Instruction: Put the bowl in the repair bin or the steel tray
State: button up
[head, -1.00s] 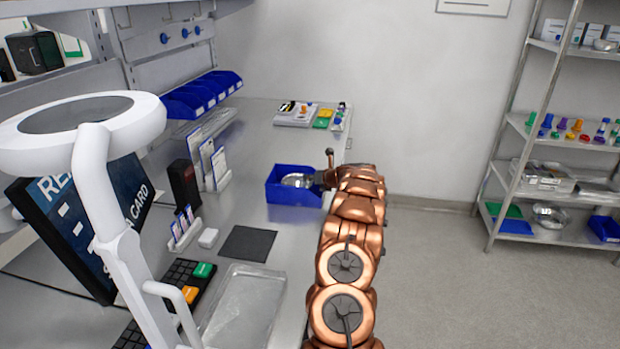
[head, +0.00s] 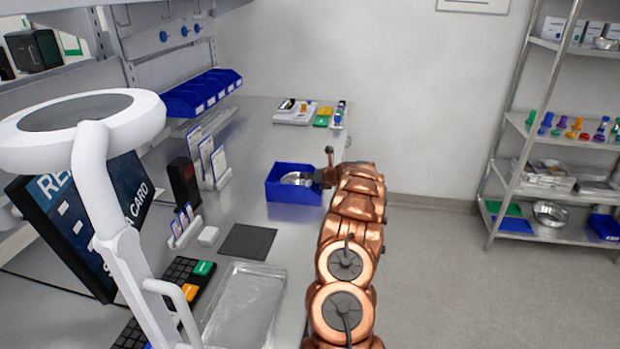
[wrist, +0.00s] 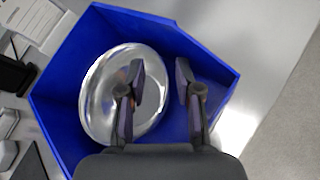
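A shiny steel bowl (wrist: 105,95) lies inside a blue bin (wrist: 62,62), toward the bin's left side in the wrist view. In the head view the bowl (head: 296,179) shows inside the blue bin (head: 293,196) on the bench. My gripper (wrist: 160,75) is open over the bin, its left finger in front of the bowl and its right finger to the right of the rim. In the head view my gripper is mostly hidden behind my copper arm. A steel tray (head: 243,306) lies empty on the near bench.
A dark mat (head: 248,240) lies between the tray and the bin. Card holders (head: 216,165) and a black box (head: 184,185) stand left of the bin. Blue bins (head: 203,93) line the back. A shelf rack (head: 533,125) holds another steel bowl (head: 551,213) at right.

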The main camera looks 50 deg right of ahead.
jog(key=shift+b+v, duration=0.4)
jog(key=shift+v, duration=0.5)
jog(key=b+v, duration=0.2)
jog(key=v, duration=0.8)
jog(key=shift+b, duration=0.35)
jog(key=shift+s, duration=0.15)
